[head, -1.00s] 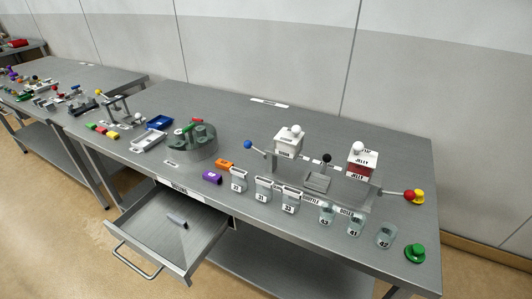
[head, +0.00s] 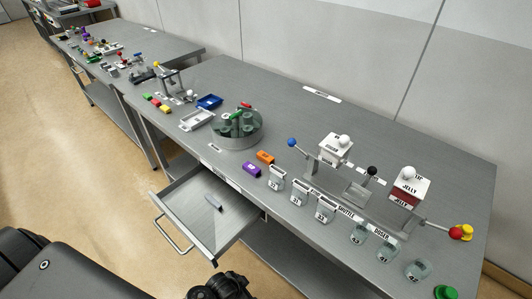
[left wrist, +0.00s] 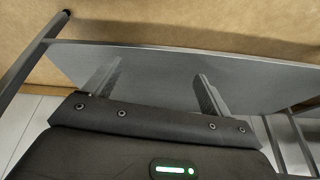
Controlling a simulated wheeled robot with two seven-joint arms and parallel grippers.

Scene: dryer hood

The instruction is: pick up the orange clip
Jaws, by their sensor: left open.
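The orange clip (head: 265,157) is a small orange block on the steel table (head: 300,115) in the head view. It lies just behind a purple clip (head: 251,169) and to the right of a round grey-green holder (head: 236,142). My left gripper shows in the left wrist view (left wrist: 157,85) with its two fingers wide apart and nothing between them. A grey surface lies beyond the fingers, and no clip is seen there. In the head view the left gripper's fingers are not seen. My right gripper is not in view.
Several labelled clear cups stand right of the clips.

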